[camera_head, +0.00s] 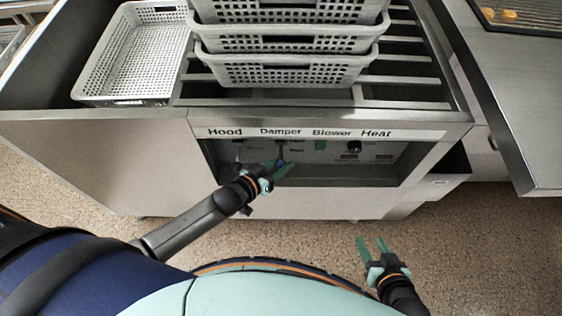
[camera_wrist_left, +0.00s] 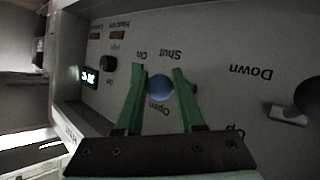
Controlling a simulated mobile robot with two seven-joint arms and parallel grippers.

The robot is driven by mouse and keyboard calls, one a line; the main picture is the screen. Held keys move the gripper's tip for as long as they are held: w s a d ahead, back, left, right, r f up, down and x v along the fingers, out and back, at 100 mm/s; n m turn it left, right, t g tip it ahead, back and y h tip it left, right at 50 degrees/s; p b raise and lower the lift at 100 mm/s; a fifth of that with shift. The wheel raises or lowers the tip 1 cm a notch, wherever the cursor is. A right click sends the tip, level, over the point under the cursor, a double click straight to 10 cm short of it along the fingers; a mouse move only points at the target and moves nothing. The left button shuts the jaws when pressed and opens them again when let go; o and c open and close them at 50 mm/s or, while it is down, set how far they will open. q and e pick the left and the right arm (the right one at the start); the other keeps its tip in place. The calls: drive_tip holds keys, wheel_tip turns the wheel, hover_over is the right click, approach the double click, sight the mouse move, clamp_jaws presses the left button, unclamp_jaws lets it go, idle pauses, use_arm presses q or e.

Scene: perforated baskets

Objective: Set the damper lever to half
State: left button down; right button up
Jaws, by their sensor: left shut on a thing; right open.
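The control panel (camera_head: 340,160) is recessed in the counter front under the labels Hood, Damper, Blower and Heat. My left gripper (camera_head: 279,165) is at the damper lever (camera_head: 281,148), below the Damper label. In the left wrist view, the lever's blue ball knob (camera_wrist_left: 160,87) sits between the two green fingers of my left gripper (camera_wrist_left: 160,80), which is shut on it. The knob lies between the printed words Shut and Open. The lever's shaft is mostly hidden behind the knob. My right gripper (camera_head: 372,246) is open and empty above the floor.
In the left wrist view, the hood lever with a dark ball (camera_wrist_left: 308,96) is at the right, near Down.

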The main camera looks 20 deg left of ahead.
use_arm(q)
drive_tip(key=shift+w+d+r, duration=0.15)
drive_tip(key=shift+w+r, duration=0.05)
drive_tip(key=shift+r, duration=0.2)
use_arm(e)
drive_tip(key=shift+s+d+f, duration=0.1)
use_arm(q)
drive_tip(key=c, duration=0.8)
unclamp_jaws()
drive_tip(key=shift+o, duration=1.3)
drive_tip(key=shift+f, duration=0.15)
drive_tip(key=shift+s+f, duration=0.1)
drive_tip(key=shift+s, duration=0.1)
drive_tip(key=shift+s+a, duration=0.25)
drive_tip(key=p+v, duration=0.2)
drive_tip(key=v, duration=0.9)
drive_tip(key=shift+s+r+p, duration=0.3)
drive_tip(key=shift+r, duration=0.05)
use_arm(e)
drive_tip(key=shift+s+d+r, duration=0.35)
drive_tip(key=shift+d+r, duration=0.3)
drive_tip(key=shift+r, duration=0.15)
use_arm(q)
drive_tip(key=shift+a, duration=0.1)
